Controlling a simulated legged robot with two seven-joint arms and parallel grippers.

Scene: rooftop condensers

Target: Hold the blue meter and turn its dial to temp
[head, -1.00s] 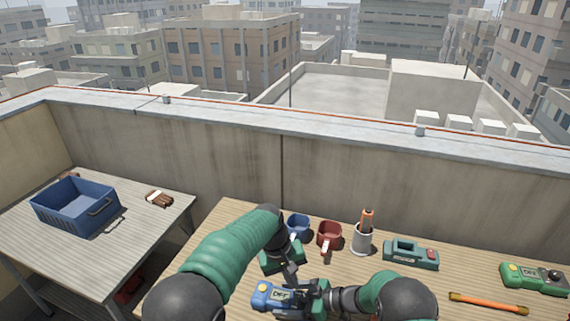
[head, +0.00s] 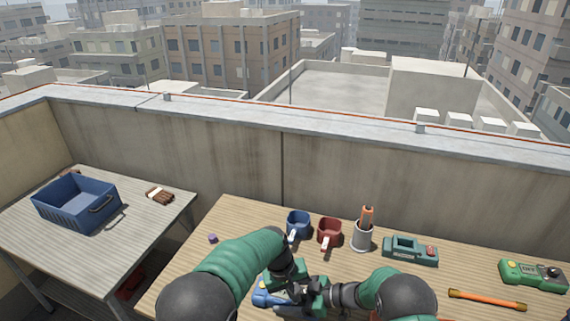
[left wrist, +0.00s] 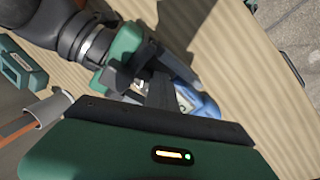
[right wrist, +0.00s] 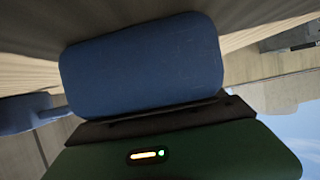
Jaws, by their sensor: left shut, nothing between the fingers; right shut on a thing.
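The blue meter (head: 264,297) is low in the head view, above the front of the wooden table, partly covered by my grippers. My right gripper (head: 312,297) is shut on it from the right. The right wrist view shows one broad blue face of the meter (right wrist: 140,65) against that gripper. My left gripper (head: 296,291) is shut and empty, with its fingertips over the meter's face. In the left wrist view its fingers (left wrist: 162,92) are close to the meter (left wrist: 206,106); contact cannot be told. The dial and its setting are hidden.
Behind the grippers stand a blue mug (head: 298,224), a red mug (head: 329,232) and a grey holder (head: 362,238). A teal device (head: 411,251), an orange rod (head: 487,300) and a green meter (head: 533,275) lie to the right. A blue crate (head: 77,205) sits on the left table.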

